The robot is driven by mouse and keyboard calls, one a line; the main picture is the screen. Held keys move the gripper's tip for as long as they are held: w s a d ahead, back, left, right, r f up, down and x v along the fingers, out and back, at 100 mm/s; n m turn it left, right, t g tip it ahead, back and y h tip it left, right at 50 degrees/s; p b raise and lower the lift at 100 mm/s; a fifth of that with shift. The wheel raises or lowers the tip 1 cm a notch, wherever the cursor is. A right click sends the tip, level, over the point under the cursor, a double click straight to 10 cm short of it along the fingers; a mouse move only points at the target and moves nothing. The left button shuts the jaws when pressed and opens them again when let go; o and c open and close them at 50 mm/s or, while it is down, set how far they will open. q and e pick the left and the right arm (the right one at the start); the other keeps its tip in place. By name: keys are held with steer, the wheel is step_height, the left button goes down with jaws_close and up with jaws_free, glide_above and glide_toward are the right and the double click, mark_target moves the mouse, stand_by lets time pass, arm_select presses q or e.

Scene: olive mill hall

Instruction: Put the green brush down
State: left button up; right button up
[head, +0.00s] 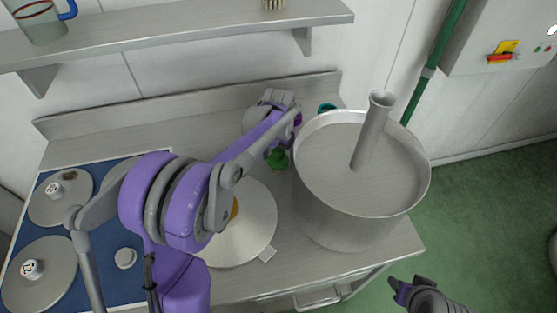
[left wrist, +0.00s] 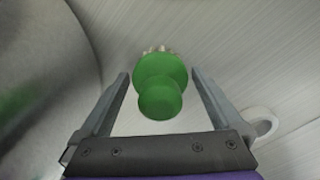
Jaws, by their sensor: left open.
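The green brush (head: 278,160) is at the back of the steel worktop (head: 215,110), left of the big steel pot. In the left wrist view its round green handle (left wrist: 160,90) faces the camera, with pale bristles at the far end. My left gripper (left wrist: 159,74) is open, its fingers on either side of the brush with a visible gap at each side. Whether the bristles touch the worktop I cannot tell. In the head view my left arm hides the fingers. Part of my right gripper (head: 405,290) shows at the lower right, away from the worktop; its jaws are unclear.
The steel pot (head: 335,215) with an upright tube (head: 373,130) stands close right of the brush. A round metal disc (head: 257,225) lies in front.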

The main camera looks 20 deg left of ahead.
arm_select(q)
steer(key=shift+c, duration=0.2)
steer(key=c, duration=1.4)
step_height(320, 180, up, 8)
steer(key=shift+r, duration=0.2)
steer(key=shift+c, duration=0.2)
steer(key=shift+r, duration=0.35)
steer(key=s+b, duration=0.1)
steer(key=b, duration=0.5)
steer(key=shift+r+n, duration=0.35)
steer(key=shift+n, duration=0.05)
steer(key=shift+d+f+b, duration=0.1)
steer(key=shift+f+b, duration=0.05)
steer(key=shift+b, duration=0.2)
step_height(320, 180, down, 9)
steer(key=shift+w+f+b, duration=0.1)
steer(key=shift+w+b, duration=0.05)
steer(key=shift+b, duration=0.3)
arm_select(e)
step_height(320, 180, down, 9)
steer(key=s, duration=0.2)
steer(key=shift+r, duration=0.15)
